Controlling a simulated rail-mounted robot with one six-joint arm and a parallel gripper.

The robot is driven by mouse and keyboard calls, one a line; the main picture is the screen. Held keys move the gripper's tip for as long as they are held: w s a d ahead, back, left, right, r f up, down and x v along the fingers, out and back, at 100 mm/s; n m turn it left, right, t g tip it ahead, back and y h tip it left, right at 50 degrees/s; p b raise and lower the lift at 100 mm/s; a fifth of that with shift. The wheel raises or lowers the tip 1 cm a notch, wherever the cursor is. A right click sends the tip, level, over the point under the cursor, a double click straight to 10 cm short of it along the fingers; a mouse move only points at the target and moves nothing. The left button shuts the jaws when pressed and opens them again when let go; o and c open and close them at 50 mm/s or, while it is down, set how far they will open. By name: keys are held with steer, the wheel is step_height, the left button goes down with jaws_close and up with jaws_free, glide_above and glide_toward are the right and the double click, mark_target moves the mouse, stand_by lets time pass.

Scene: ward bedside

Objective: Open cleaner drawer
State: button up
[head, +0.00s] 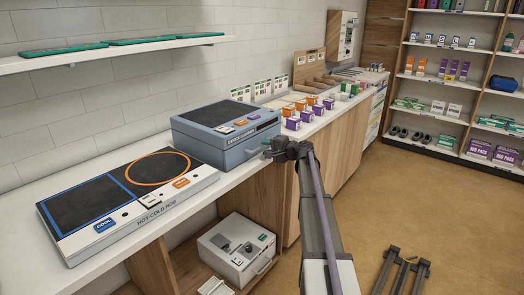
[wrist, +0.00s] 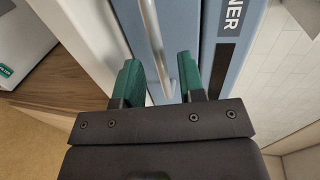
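The cleaner (head: 222,140) is a blue-grey box with a dark top panel, standing on the white counter in the head view. Its drawer front carries a pale bar handle (head: 262,127) and looks flush with the body. My gripper (head: 272,147) is at the right end of that front. In the wrist view the cleaner's blue face (wrist: 225,50) shows part of a label ending in "NER". The green fingers of my gripper (wrist: 158,82) are apart, with the metal handle (wrist: 150,35) running between them. I cannot tell whether either finger touches it.
A hot-cold hob (head: 125,195) sits left of the cleaner on the counter (head: 205,190). Small boxes (head: 300,110) stand beyond it. A white appliance (head: 237,250) rests on the low shelf beneath. Stocked shelves (head: 450,85) stand at the back right; the floor between is mostly clear.

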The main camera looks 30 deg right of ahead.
steer(key=x, duration=0.3)
steer(key=shift+s, duration=0.1)
jaws_close()
stand_by(0.4)
